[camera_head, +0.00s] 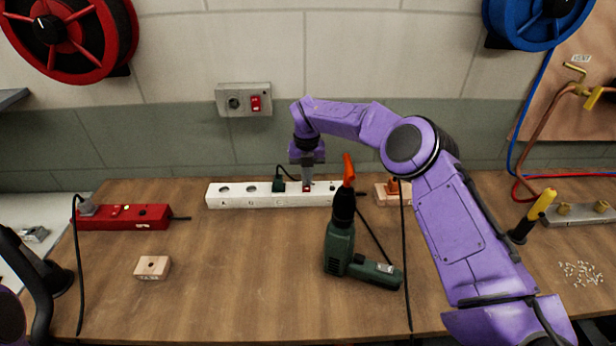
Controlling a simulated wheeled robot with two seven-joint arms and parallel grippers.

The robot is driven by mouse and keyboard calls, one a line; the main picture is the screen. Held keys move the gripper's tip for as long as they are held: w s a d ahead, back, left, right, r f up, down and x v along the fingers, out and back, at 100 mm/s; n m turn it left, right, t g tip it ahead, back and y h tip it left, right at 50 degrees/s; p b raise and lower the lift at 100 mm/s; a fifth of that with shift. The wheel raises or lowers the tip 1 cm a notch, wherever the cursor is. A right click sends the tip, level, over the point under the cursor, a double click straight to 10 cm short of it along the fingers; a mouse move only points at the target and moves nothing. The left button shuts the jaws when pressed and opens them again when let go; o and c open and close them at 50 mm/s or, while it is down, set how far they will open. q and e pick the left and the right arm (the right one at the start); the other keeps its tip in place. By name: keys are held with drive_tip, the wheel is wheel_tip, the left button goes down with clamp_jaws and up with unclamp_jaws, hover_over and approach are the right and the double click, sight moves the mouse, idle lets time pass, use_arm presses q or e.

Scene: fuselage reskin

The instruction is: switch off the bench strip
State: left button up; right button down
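A long white power strip (235,201) lies along the back of the wooden bench. It has lettered sockets, a dark green plug (279,185) in one of them, and a small red switch (306,189) near its middle. My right gripper (307,182) points straight down over this switch. Its fingers look together and empty, with the tips at or just above the switch; I cannot tell if they touch. Which way the switch is set is too small to tell. My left gripper is not in view.
A red power strip (122,217) lies at the left. A wall box (244,100) with a red switch is above the bench. A green drill (345,255) with an orange tip stands close in front of the white strip. A wooden block (152,267) lies front left.

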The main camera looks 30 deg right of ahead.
drive_tip(key=shift+s+a+f, duration=0.1)
drive_tip(key=shift+s+f, duration=0.3)
drive_tip(key=shift+f, duration=0.3)
drive_tip(key=shift+s+a+f, duration=0.15)
drive_tip(key=shift+s, duration=0.25)
drive_tip(key=shift+s+a+r, duration=0.1)
drive_tip(key=shift+s+r, duration=0.1)
drive_tip(key=shift+r, duration=0.05)
drive_tip(key=r+p, duration=0.1)
drive_tip(key=r, duration=0.1)
drive_tip(key=w+r+p, duration=0.1)
drive_tip(key=r, duration=0.2)
drive_tip(key=shift+w+d+r, duration=0.1)
drive_tip(key=shift+d+r, duration=0.1)
drive_tip(key=shift+r, duration=0.1)
wheel_tip(320, 180, up, 10)
drive_tip(key=b, duration=0.1)
drive_tip(key=shift+w+d+f+b, duration=0.15)
drive_tip(key=shift+b, duration=0.2)
